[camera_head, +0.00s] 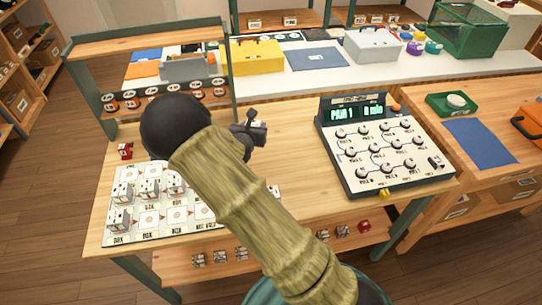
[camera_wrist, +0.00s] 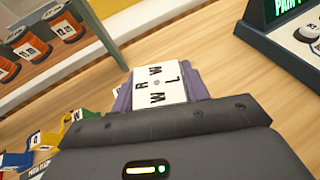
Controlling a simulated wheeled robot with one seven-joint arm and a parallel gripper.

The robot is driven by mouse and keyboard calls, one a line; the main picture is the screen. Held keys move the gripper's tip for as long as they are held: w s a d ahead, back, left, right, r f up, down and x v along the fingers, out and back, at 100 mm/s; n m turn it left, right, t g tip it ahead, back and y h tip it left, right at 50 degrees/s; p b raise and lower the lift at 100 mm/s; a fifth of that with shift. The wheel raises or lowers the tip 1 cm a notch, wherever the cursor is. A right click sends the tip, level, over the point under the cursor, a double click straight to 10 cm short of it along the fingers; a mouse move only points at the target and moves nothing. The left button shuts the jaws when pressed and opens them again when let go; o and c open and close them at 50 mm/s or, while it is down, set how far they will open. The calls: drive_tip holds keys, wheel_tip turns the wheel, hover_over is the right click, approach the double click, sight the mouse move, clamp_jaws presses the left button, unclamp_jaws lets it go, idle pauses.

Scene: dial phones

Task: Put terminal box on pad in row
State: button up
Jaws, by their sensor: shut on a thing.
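My gripper (camera_head: 250,130) is above the middle of the wooden table, right of and behind the pad sheet. In the wrist view it is shut on a terminal box (camera_wrist: 160,85), whose white top bears letters; purplish fingers flank it. In the head view my arm and gripper largely hide this box. The white pad sheet (camera_head: 150,236) lies at the table's front left, with rows of printed pads. Several white terminal boxes (camera_head: 150,188) stand on its left and back pads. Pads at its front middle look bare; my arm hides its right part.
A green-framed rack with orange spools (camera_head: 196,90) stands at the back left; the spools also show in the wrist view (camera_wrist: 65,24). A dial panel (camera_head: 380,148) with a lit display stands at right. A small red item (camera_head: 125,151) lies left. Boxes (camera_head: 241,254) sit on the shelf below.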

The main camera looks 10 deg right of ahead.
hover_over(255, 153)
drive_tip(key=f, duration=0.5)
drive_tip(key=shift+w+d+f, duration=0.15)
drive_tip(key=shift+w+f, duration=0.1)
drive_tip(key=shift+s+d+f, duration=0.1)
drive_tip(key=shift+d+f, duration=0.05)
drive_tip(key=shift+s+a, duration=0.1)
drive_tip(key=shift+a, duration=0.2)
drive_tip(key=shift+f, duration=0.15)
drive_tip(key=shift+d+f+p, duration=0.1)
drive_tip(key=shift+f+p, duration=0.2)
drive_tip(key=shift+f, duration=1.6)
drive_tip(key=shift+f, duration=0.1)
drive_tip(key=o, duration=1)
